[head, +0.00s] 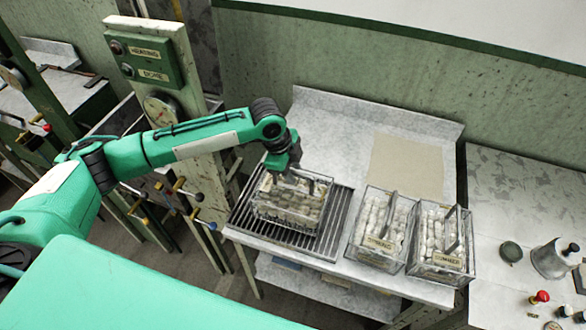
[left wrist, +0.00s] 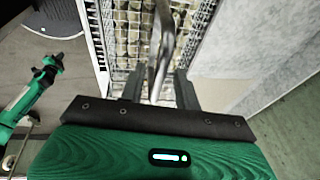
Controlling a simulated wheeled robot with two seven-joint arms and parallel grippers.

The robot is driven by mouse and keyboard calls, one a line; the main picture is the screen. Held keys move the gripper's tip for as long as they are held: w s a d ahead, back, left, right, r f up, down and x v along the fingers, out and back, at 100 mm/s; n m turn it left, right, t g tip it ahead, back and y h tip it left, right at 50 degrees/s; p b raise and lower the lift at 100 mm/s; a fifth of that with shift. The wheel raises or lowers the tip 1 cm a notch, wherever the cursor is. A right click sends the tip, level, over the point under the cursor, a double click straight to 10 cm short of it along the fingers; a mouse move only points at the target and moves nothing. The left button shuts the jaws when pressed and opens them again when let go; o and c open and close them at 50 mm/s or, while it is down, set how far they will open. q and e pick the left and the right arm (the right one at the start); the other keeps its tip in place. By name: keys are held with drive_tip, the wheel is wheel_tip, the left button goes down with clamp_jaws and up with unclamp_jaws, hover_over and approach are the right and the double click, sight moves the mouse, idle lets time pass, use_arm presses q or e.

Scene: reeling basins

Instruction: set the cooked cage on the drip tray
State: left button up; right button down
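The cage (head: 290,212), a wire box of pale cocoons, is upright on the ribbed drip tray (head: 328,238) in the head view. The tray's bars show on several sides of it. My left gripper (head: 287,175) is over the cage, at its handle. In the left wrist view, the metal handle (left wrist: 163,35) runs between the two fingers of my left gripper (left wrist: 159,85), with a gap seen on each side. The cage's cocoons (left wrist: 135,35) show beneath. The label on this cage is not readable.
Two labelled cages, one left (head: 378,232) and one right (head: 440,243), stand close together right of the tray. A beige mat (head: 405,165) lies behind them. A heating control post (head: 155,65) stands left. A metal jug (head: 555,260) and small knobs are on the right bench.

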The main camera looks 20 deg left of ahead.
use_arm(q)
drive_tip(key=p+v, duration=0.8)
drive_tip(key=v, duration=0.3)
drive_tip(key=shift+s, duration=0.1)
